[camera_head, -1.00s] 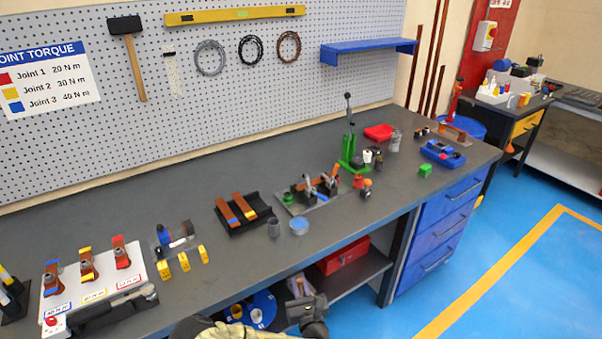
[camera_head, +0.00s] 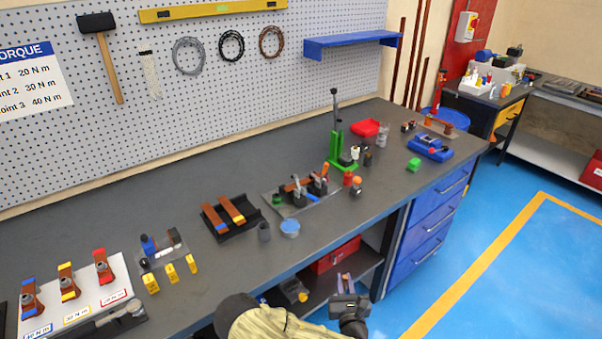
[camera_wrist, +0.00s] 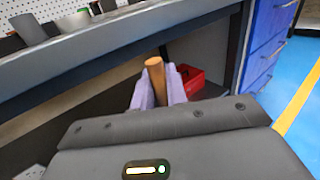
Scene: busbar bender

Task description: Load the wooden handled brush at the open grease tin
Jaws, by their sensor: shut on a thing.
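My gripper (camera_head: 344,280) is low in front of the bench's front edge, beside the open shelf space. In the wrist view its two pale purple fingers (camera_wrist: 158,98) are shut on a round wooden handle (camera_wrist: 155,78), taken to be the brush's. The bristles are hidden. A short round tin with a blue top (camera_head: 290,227) stands near the bench's front edge, up and left of my gripper, apart from it. It looks like the grease tin. A grey cup (camera_head: 264,232) stands just left of it. Both seem to show at the wrist view's upper left.
The bench edge (camera_wrist: 130,38) lies between my gripper and the bench top. A red toolbox (camera_head: 334,254) sits on the lower shelf. A clamp fixture (camera_head: 300,196) and a black tray with copper bars (camera_head: 230,216) stand behind the tin. The blue drawers (camera_head: 432,225) are to the right.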

